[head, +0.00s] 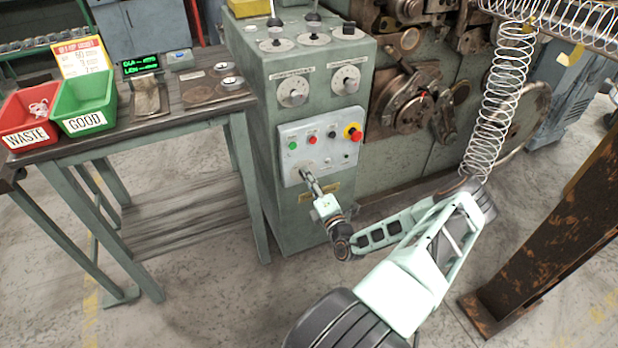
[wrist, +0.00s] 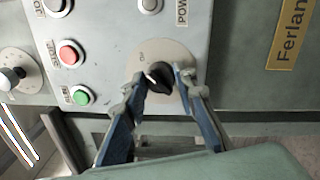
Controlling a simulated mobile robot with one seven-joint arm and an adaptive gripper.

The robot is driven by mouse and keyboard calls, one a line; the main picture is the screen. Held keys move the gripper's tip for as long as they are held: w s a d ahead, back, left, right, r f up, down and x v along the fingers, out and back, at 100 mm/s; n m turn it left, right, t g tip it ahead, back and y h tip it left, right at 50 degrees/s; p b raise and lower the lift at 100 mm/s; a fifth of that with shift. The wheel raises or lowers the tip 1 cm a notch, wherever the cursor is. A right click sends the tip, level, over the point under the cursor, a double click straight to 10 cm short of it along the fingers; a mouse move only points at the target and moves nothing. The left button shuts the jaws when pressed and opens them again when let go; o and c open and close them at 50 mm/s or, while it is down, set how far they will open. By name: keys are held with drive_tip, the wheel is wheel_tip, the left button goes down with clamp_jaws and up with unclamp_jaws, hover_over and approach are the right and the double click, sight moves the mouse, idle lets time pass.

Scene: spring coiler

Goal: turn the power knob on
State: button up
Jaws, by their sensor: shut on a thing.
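The power knob (wrist: 159,80) is a black knob on a round beige plate, set in the machine's grey control panel (head: 305,133). In the wrist view, the two blue-sided fingers of my gripper (wrist: 166,80) stand on either side of the knob and are shut on it. A white mark shows on the knob's left side. Small lettering on the plate above it is too small to read surely. In the head view, my gripper (head: 308,180) reaches the panel's lower left part and hides the knob.
Green button (wrist: 81,96) and red button (wrist: 70,53) lie left of the knob in the wrist view. A red-and-yellow emergency stop (head: 353,133) sits at the panel's upper right. A table (head: 180,118) with red and green bins stands left. A rusty post (head: 555,235) stands right.

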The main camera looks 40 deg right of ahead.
drive_tip(key=shift+a+f+m, duration=0.1)
drive_tip(key=shift+m, duration=0.3)
drive_tip(key=o, duration=1.2)
drive_tip(key=shift+c, duration=0.2)
drive_tip(key=shift+s, duration=0.1)
drive_tip(key=r+v, duration=0.1)
drive_tip(key=v, duration=1)
drive_tip(key=shift+s+f, duration=0.4)
drive_tip(key=shift+f, duration=0.05)
drive_tip(key=shift+a, duration=0.15)
